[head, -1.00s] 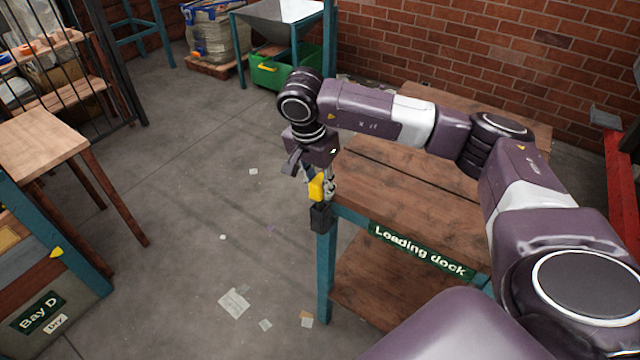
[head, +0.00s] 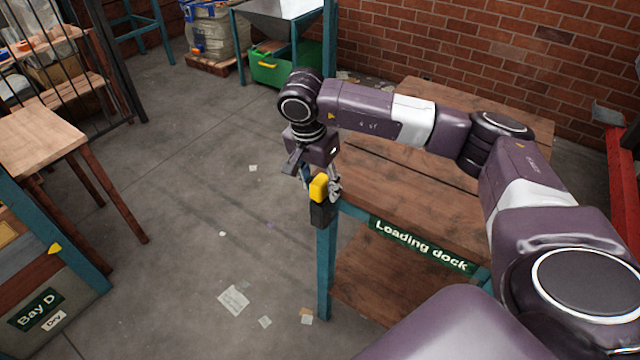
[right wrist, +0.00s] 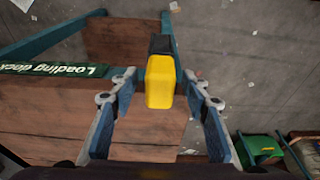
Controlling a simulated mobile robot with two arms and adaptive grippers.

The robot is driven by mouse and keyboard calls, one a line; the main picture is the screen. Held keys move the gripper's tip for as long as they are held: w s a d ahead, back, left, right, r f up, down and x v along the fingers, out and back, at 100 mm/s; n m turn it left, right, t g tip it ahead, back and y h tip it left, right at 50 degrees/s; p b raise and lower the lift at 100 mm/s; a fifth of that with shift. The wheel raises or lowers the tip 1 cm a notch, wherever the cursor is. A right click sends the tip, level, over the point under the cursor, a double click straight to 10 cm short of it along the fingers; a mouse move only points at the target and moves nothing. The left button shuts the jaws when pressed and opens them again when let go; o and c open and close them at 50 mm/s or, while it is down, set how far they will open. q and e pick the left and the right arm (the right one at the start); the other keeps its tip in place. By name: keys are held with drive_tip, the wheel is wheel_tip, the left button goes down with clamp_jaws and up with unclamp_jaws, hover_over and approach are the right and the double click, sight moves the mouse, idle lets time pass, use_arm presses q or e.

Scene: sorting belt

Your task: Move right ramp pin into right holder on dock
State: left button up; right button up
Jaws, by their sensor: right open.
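The yellow right ramp pin (head: 318,187) stands upright at the black right holder (head: 321,214), on the near left corner of the loading dock (head: 445,215). The pin's lower end is hidden, so how deep it sits does not show. My right gripper (head: 322,184) is over the pin from above, with its fingers apart. In the right wrist view the pin (right wrist: 160,82) lies between the two open fingers (right wrist: 160,78), with gaps on both sides. The black holder (right wrist: 161,44) shows just beyond it. My left gripper is not in view.
A wooden table (head: 38,137) and the Bay D unit (head: 60,290), with a small yellow piece (head: 55,249), stand at left. A green bin (head: 285,70) is at the back. Scraps of paper lie on the open floor. My right arm spans above the dock.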

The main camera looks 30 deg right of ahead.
drive_tip(key=v, duration=1.2)
